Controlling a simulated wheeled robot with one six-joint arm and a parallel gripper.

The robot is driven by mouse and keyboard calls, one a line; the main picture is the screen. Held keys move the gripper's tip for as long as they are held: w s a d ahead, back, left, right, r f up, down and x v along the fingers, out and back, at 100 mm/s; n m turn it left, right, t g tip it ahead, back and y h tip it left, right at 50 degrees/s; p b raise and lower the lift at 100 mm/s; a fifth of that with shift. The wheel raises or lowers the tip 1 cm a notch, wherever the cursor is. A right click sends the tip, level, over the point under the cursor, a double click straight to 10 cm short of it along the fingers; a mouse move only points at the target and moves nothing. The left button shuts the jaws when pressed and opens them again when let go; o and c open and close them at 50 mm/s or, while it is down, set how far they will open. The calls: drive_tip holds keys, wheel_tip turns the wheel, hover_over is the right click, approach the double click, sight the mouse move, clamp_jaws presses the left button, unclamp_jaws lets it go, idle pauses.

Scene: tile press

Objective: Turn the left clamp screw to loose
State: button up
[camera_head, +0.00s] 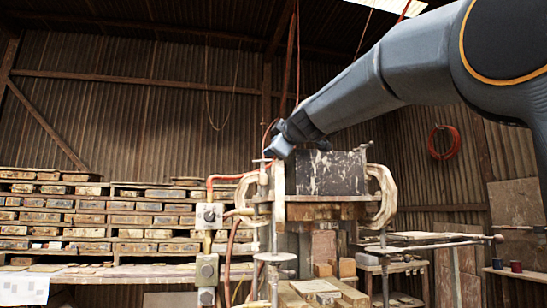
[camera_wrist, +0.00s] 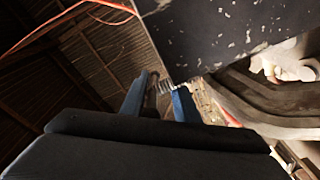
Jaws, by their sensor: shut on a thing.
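The left clamp (camera_head: 243,192) is a pale, worn C-shaped clamp on the left side of the press. Its upright screw (camera_head: 263,180) has a thin cross bar near the top. My gripper (camera_head: 272,153) is at the top of this screw, reaching in from the upper right. In the wrist view the two blue fingers of my gripper (camera_wrist: 163,95) stand close together, with a threaded metal part (camera_wrist: 164,87) between them. They are shut on the screw's top end; the exact contact is partly hidden.
A dark speckled plate (camera_head: 325,172) stands right beside my gripper. The right clamp (camera_head: 384,196) is on the far side of the press. Switch boxes (camera_head: 209,216) and a red hose (camera_head: 222,178) are at the left. Tile racks (camera_head: 90,219) line the back wall.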

drive_tip(key=shift+w+f+n+g+y+b, duration=0.15)
drive_tip(key=shift+f+n+g+y+b, duration=0.45)
drive_tip(key=shift+b, duration=2)
drive_tip(key=shift+w+f+n+g+y+b, duration=0.3)
drive_tip(key=shift+y+b, duration=0.5)
drive_tip(key=shift+b, duration=1.75)
drive_tip(key=shift+s+n+g+y+b, duration=0.3)
drive_tip(key=shift+n+y+b, duration=0.3)
drive_tip(key=shift+b, duration=0.55)
drive_tip(key=shift+o, duration=0.2)
drive_tip(key=shift+s+r+y, duration=0.15)
drive_tip(key=shift+r+y, duration=0.05)
drive_tip(key=shift+y, duration=0.1)
drive_tip(key=o, duration=1)
drive_tip(key=shift+r, duration=0.15)
drive_tip(key=shift+s+a+r, duration=0.1)
drive_tip(key=shift+s+r, duration=0.05)
drive_tip(key=shift+r, duration=0.05)
drive_tip(key=shift+b+v, duration=1.6)
drive_tip(key=shift+v, duration=2.25)
